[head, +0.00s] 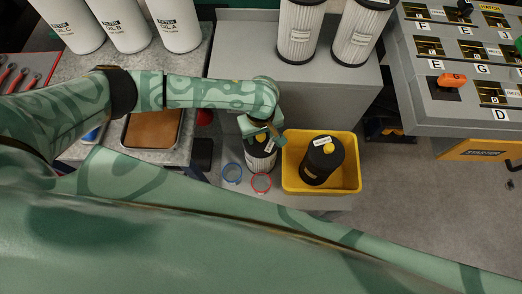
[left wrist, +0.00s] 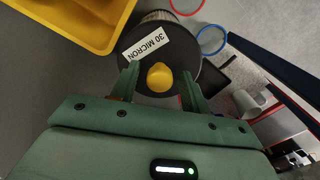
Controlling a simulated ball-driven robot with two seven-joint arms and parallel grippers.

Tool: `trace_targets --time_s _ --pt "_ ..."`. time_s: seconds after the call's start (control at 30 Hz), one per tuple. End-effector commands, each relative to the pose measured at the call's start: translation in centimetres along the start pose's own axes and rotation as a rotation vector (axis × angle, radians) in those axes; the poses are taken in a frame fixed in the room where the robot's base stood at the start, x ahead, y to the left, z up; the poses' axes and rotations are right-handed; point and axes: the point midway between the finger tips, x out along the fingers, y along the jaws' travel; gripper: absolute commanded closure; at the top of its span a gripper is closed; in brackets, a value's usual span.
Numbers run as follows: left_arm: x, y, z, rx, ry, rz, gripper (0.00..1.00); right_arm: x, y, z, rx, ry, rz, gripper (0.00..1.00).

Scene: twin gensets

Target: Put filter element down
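A filter element (head: 262,160) with a black cap stands on the grey surface just left of the yellow bin. In the left wrist view the cap (left wrist: 183,80) bears a "30 MICRON" label and a yellow knob (left wrist: 160,77). My left gripper (head: 264,138) is over this cap. In the left wrist view its fingers (left wrist: 161,88) stand apart on either side of the knob, with gaps visible, so it is open. Another dark filter element (head: 318,165) with a yellow knob leans inside the yellow bin (head: 354,183). My right gripper is not in view.
Two white filters (head: 299,30) stand on a grey block (head: 240,52) behind. Oil filters (head: 122,22) and a brown tray (head: 152,140) are at left; a switch panel (head: 450,116) is at right.

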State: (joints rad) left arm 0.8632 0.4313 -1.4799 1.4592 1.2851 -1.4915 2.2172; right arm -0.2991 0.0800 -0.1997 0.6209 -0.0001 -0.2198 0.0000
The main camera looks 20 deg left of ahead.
Motion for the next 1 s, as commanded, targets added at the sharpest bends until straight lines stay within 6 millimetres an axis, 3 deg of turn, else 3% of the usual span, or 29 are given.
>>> trace_targets --time_s 0.03,0.13,0.17,0.53,0.8,1.0 --pt "0.0 0.0 0.0 0.0 0.0 0.0 0.69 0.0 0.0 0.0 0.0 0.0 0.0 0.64" --pt "0.0 0.0 0.0 0.0 0.0 0.0 0.97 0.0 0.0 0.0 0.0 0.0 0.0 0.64" --pt "0.0 0.0 0.0 0.0 0.0 0.0 1.0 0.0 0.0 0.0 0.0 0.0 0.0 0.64" --pt "-0.8 0.0 0.0 0.0 0.001 0.002 1.0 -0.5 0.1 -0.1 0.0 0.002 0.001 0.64" --pt "-6.7 0.1 -0.1 0.0 0.004 0.005 1.0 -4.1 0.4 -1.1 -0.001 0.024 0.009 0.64" --pt "-9.7 0.1 0.0 0.001 0.002 0.003 1.0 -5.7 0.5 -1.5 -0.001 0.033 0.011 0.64"
